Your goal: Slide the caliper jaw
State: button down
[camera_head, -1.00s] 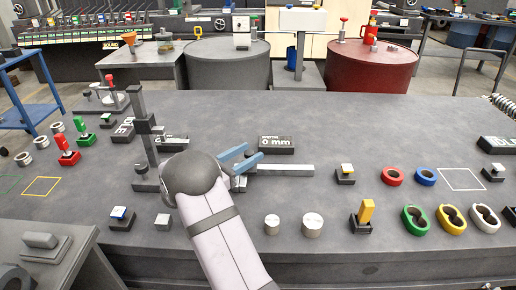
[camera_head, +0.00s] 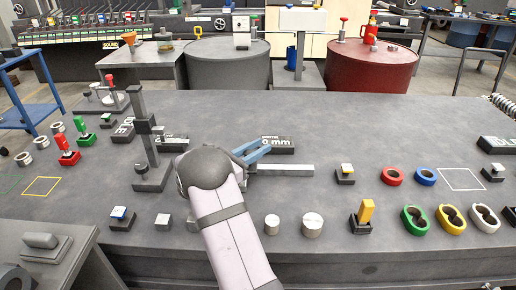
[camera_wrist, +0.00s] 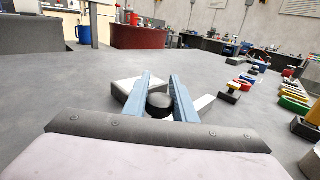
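The caliper's light grey bar (camera_head: 285,170) lies on the grey bench to the right of my gripper (camera_head: 251,151). Its dark display block (camera_head: 278,146) stands behind the bar and reads what looks like 0 mm. In the wrist view, my gripper's two blue fingers (camera_wrist: 160,85) lie on either side of a black round knob (camera_wrist: 158,106), with little or no gap. I cannot tell whether they press on it. The bar (camera_wrist: 203,104) shows to the right of the fingers. The jaw is mostly hidden behind my wrist and fingers.
A dark upright stand (camera_head: 147,150) is close on the left of my wrist. A yellow-topped block (camera_head: 366,212) and colored rings (camera_head: 391,176) are to the right. The bench behind the display is clear.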

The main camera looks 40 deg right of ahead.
jog(key=s+d, duration=0.6)
jog(key=c, duration=1.5)
grip_release()
jog(key=shift+o, duration=0.2)
jog(key=shift+a, duration=3.65)
jog(key=shift+r, duration=0.1)
